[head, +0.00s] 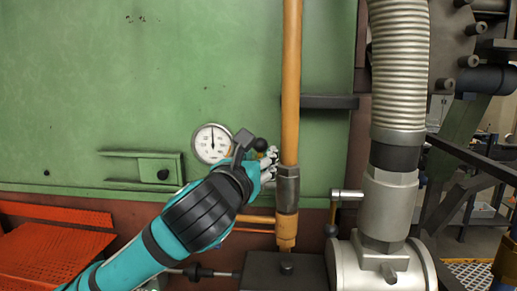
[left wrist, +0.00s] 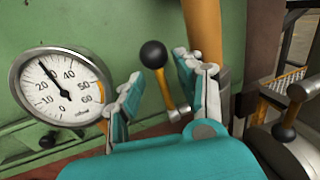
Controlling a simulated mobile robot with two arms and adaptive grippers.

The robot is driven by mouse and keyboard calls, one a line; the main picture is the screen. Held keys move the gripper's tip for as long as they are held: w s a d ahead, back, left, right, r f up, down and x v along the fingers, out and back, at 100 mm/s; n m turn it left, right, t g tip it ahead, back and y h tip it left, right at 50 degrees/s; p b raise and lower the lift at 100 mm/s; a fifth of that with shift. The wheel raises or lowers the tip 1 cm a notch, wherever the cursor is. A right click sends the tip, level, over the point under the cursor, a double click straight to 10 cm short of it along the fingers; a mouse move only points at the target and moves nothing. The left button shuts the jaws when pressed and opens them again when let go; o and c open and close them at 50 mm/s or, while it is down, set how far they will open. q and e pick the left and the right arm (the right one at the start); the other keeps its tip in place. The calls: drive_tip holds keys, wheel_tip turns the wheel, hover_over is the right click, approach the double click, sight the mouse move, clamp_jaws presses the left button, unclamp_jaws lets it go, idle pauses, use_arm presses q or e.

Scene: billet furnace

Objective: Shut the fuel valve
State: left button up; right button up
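In the head view the knob (head: 260,144) shows just above my left gripper (head: 268,167). In the left wrist view my left gripper (left wrist: 158,76) is open, with one finger on each side of the lever. I see gaps between the stem and both fingers; depth is hard to judge. My right gripper is not in view.
A round gauge (head: 212,144) sits left of my gripper, close to it. A second ball-knob lever (head: 332,230) hangs below a metal fitting at right, beside a thick ribbed hose (head: 400,70). A green wall (head: 150,70) stands behind. An orange grated tray (head: 40,255) is at lower left.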

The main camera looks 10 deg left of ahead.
use_arm(q)
drive_tip(key=shift+w+d, duration=0.1)
drive_tip(key=shift+w, duration=0.4)
drive_tip(key=shift+c, duration=0.2)
drive_tip(key=shift+d, duration=0.15)
clamp_jaws()
